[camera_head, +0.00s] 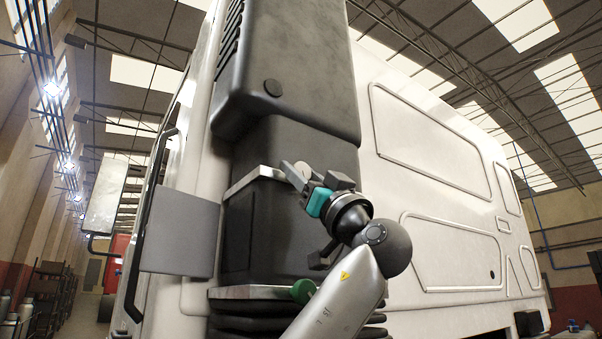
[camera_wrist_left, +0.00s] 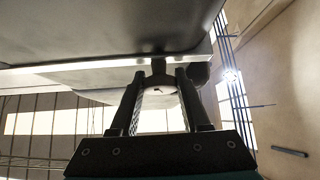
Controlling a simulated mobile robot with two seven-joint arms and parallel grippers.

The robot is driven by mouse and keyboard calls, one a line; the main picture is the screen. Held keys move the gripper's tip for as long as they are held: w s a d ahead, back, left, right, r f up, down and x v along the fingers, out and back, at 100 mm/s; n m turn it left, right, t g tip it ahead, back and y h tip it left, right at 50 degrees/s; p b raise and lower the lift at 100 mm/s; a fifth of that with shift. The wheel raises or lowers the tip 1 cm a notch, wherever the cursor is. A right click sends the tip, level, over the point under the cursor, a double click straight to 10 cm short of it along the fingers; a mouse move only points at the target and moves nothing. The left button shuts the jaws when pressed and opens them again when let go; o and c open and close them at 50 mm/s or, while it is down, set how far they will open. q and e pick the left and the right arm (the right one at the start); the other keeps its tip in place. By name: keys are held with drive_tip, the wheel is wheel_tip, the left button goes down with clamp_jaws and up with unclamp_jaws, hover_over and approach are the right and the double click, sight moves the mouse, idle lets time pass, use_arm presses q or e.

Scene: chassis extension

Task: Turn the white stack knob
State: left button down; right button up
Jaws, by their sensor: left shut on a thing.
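The white stack knob (camera_head: 303,169) is on the upper pale metal band of the dark stack on the truck. Most of it is hidden by my left gripper (camera_head: 300,175), which comes up from below with its fingers around the knob. In the left wrist view the white knob (camera_wrist_left: 158,90) lies between the two dark fingers of my left gripper (camera_wrist_left: 160,82), with a dark stem above it. The gripper is shut on the knob. My right gripper is in neither view.
A green knob (camera_head: 303,290) sits lower on the stack, beside my left forearm. The dark upper housing (camera_head: 290,70) overhangs the gripper. A grey flat panel (camera_head: 180,235) stands out at the left, and the white truck body (camera_head: 430,180) rises at the right.

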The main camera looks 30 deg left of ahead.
use_arm(q)
drive_tip(key=shift+n+g+y+p, duration=0.4)
drive_tip(key=shift+n+g+p, duration=0.5)
drive_tip(key=shift+n+g, duration=1.95)
drive_tip(key=shift+c, duration=2)
unclamp_jaws()
drive_tip(key=shift+d+f, duration=0.1)
drive_tip(key=shift+d, duration=0.05)
drive_tip(key=b+v, duration=0.6)
drive_tip(key=v, duration=0.9)
drive_tip(key=shift+s, duration=0.1)
